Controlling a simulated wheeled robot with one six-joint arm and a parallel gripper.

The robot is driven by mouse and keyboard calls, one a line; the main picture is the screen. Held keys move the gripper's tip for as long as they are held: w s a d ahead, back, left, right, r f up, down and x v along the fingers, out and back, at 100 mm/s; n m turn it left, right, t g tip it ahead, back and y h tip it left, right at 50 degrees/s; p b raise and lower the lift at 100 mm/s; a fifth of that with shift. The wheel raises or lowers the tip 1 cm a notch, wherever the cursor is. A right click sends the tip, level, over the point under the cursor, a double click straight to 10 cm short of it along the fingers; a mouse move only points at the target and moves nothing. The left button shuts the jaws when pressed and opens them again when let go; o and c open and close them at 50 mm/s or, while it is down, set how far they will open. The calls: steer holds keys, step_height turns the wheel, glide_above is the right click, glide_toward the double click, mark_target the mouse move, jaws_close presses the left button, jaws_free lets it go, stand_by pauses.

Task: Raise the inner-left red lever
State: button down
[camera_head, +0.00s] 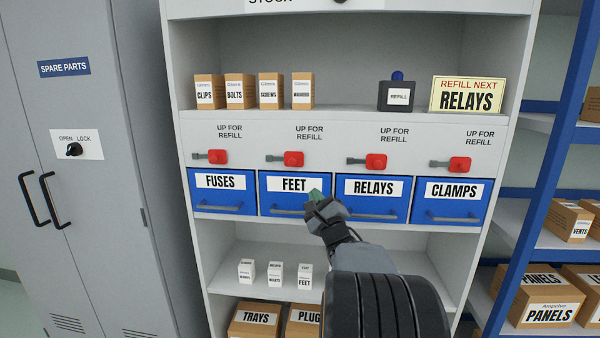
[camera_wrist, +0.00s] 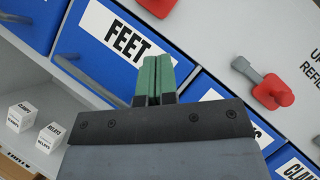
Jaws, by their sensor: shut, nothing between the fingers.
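The inner-left red lever (camera_head: 293,159) is the second from the left, above the FEET drawer. Its grey handle points left and lies about level, under "UP FOR REFILL". In the wrist view only part of the red lever (camera_wrist: 158,6) shows at the top edge; its handle is out of frame. My gripper (camera_head: 315,195) has green fingertips pressed together with nothing between them. The shut fingers also show in the wrist view (camera_wrist: 158,62).
The blue FEET drawer (camera_head: 267,203) and RELAYS drawer (camera_head: 400,207) have grey handles that stick out. The inner-right lever (camera_head: 376,161) is close by on the right and also level. A sign (camera_head: 466,95) on the upper shelf reads "REFILL NEXT RELAYS". The panel around the levers is clear.

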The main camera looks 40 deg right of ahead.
mark_target(284, 160)
steer(key=w+r, duration=0.1)
steer(key=w, duration=0.1)
steer(key=w+r, duration=0.2)
steer(key=w+r+p, duration=0.1)
steer(key=w, duration=0.1)
steer(key=shift+w+d+r, duration=0.1)
steer(key=shift+w+r, duration=0.1)
steer(key=shift+w+a+r, duration=0.25)
steer(key=shift+w+r, duration=0.1)
